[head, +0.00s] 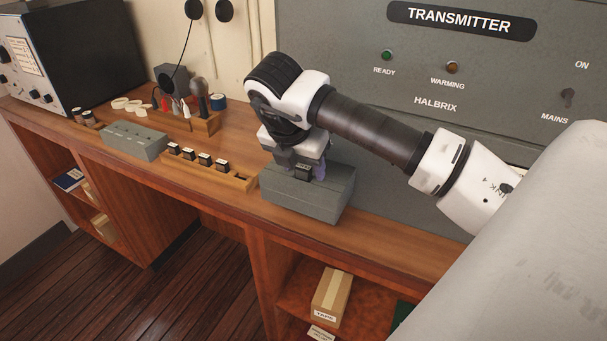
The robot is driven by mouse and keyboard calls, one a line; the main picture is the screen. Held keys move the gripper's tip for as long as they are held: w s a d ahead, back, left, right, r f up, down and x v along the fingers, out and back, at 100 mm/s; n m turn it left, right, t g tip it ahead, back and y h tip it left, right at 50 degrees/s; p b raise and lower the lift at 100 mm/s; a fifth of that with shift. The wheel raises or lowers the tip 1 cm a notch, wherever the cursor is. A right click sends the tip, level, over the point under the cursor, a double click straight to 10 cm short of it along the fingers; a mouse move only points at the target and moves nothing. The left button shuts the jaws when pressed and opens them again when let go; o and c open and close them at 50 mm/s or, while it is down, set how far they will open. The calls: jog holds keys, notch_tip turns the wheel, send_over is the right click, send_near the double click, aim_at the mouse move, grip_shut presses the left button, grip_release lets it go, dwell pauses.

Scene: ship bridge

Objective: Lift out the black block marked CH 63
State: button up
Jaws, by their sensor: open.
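My gripper (303,169) points down over the top of a grey metal box (308,203) on the wooden counter. Its jaws are open, with a finger on either side of a small black block (304,173) that stands up from the box top. The block is partly hidden by the gripper. I cannot read its marking or tell whether the fingers touch it. Several black blocks with pale tops (204,158) stand in a wooden rack (238,182) to the left; their markings are too small to read.
Another grey box (134,141) with holes in its top stands left of the rack. Behind it are a wooden tool holder (203,123), tape rolls (121,103) and a black radio set (80,50). The grey transmitter panel (440,75) rises close behind my arm.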

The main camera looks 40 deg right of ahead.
aim_at(302, 169)
jog(key=c, duration=1)
jog(key=shift+c, duration=0.2)
jog(key=shift+r, duration=0.1)
notch_tip(302, 169, up, 10)
jog(key=b, duration=0.2)
jog(key=shift+b, duration=0.4)
